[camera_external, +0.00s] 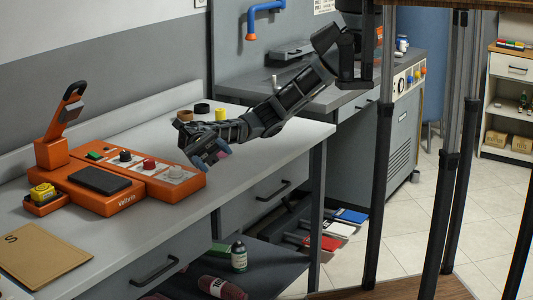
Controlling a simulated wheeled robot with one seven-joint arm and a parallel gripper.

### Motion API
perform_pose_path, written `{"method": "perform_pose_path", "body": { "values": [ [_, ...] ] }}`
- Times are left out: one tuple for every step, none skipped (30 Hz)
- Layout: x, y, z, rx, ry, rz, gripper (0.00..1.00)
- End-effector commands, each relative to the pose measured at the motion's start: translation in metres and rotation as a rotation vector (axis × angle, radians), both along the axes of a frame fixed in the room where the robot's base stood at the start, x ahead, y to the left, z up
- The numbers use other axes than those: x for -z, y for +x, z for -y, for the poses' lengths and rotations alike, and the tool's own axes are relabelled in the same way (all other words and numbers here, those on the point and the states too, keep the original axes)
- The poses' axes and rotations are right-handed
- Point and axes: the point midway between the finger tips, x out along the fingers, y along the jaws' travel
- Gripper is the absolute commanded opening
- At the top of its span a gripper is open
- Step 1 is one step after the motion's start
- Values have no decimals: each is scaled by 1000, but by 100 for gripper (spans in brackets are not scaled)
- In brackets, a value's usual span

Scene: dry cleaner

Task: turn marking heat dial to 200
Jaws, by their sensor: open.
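The orange marking machine (110,203) lies on the grey counter at left, with a raised lever (62,115) and a dark flat pad (100,180). Along its back right are a green button (95,155), a black knob (126,155), a red knob (149,164) and a pale knob (176,172). Labels and scale marks are too small to read, so I cannot tell which knob is the heat dial or its setting. My gripper (206,160) is open and empty, just right of the pale knob and above the machine's right end; contact is not visible.
A yellow item (42,192) sits in a small orange tray at the machine's left. A brown envelope (38,254) lies at the counter's front left. Tape rolls and a yellow item (221,114) stand behind my gripper. The counter right of the machine is mostly clear.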

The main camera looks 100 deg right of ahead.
Motion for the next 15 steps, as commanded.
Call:
{"method": "perform_pose_path", "body": {
  "values": [
    [10, 13, 13, -3, -79, 62, 66],
    [16, 19, 20, -7, -123, 96, 66],
    [25, 28, 31, -13, -183, 141, 66],
    [30, 35, 40, -15, -228, 173, 66],
    [36, 42, 49, -20, -274, 204, 66],
    [43, 52, 64, -26, -337, 246, 66],
    [48, 59, 76, -30, -383, 275, 66],
    [53, 67, 89, -35, -432, 304, 66],
    [58, 76, 106, -41, -495, 339, 66],
    [62, 84, 121, -46, -544, 367, 66],
    [64, 92, 137, -50, -593, 392, 66],
    [67, 102, 158, -57, -661, 424, 66],
    [68, 110, 175, -61, -711, 447, 66],
    [69, 117, 193, -66, -762, 468, 66],
    [69, 126, 216, -73, -827, 493, 66]
  ]
}}
